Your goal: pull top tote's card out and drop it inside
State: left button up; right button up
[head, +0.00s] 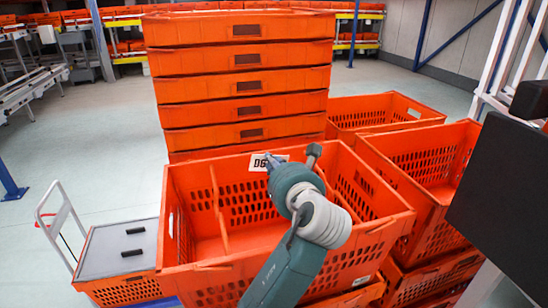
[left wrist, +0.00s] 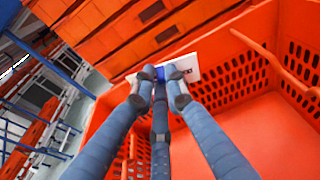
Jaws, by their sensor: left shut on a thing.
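The top tote (head: 190,279) is orange, open and nearly empty, with a thin orange divider across its inside. A white card (head: 258,162) with dark print stands at its far rim, partly hidden by my gripper. In the left wrist view the card (left wrist: 188,66) sits at the fingertips, beside the tote's rim. My left gripper (head: 273,163) reaches over the tote from the near side. Its blue-grey fingers (left wrist: 160,84) are shut on the card's edge. Whether the card is clear of its holder cannot be told. My right gripper is not in view.
A tall stack of orange totes (head: 247,85) stands right behind the top tote. More open totes (head: 425,160) stand to the right. A grey cart (head: 120,249) with a handle is at the left. Open floor (head: 90,150) lies at the left.

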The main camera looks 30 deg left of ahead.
pick_arm(q)
jog(key=shift+d, duration=0.1)
jog(key=o, duration=0.8)
jog(key=v, duration=1.2)
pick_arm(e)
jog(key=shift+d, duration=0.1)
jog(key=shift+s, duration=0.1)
